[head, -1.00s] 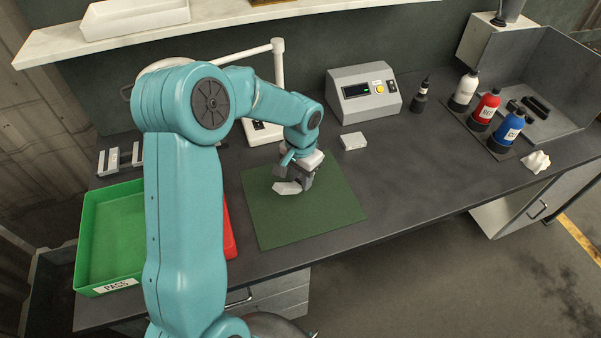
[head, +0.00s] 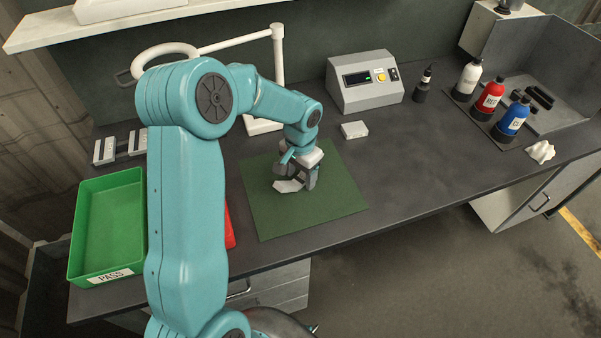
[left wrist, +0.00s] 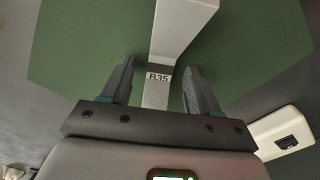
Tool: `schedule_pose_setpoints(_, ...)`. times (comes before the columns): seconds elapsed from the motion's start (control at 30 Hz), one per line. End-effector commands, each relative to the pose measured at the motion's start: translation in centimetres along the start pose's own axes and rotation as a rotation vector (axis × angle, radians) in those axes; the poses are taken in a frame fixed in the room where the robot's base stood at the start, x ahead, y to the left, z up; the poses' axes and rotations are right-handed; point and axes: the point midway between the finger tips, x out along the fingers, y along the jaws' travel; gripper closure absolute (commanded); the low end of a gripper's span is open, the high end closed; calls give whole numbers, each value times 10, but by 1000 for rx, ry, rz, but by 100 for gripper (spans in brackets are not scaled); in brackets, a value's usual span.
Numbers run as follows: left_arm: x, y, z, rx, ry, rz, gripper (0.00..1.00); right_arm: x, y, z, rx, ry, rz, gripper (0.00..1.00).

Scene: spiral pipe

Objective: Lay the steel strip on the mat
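The steel strip (head: 288,186) is pale, with a broad end, and lies on the green mat (head: 330,200) under my left gripper (head: 297,182). In the left wrist view the strip (left wrist: 178,25) has a wide end at the top and a narrow part marked "B35". The narrow part runs between the two fingers of my left gripper (left wrist: 159,68), with green mat showing on both sides of it. The fingers are open and apart from the strip. The palm hides its near end. My right gripper is not in view.
A green PASS tray (head: 107,225) stands at the left, with a red tray (head: 230,228) partly behind my arm. A small white block (head: 354,130) and a grey meter box (head: 364,83) are behind the mat. Bottles (head: 489,100) stand at the right. The bench between is clear.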

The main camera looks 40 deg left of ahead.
Motion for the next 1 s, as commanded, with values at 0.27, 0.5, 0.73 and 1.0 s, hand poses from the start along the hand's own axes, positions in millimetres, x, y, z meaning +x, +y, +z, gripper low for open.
schedule_pose_setpoints(0.27,-15,0,0,-1,2,-1,39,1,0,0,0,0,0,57)
schedule_pose_setpoints(0.5,-76,0,-1,0,7,-2,39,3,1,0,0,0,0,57)
schedule_pose_setpoints(0.73,-132,0,0,0,4,-1,39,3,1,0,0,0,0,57)
schedule_pose_setpoints(1.0,-162,0,0,0,1,1,39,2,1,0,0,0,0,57)
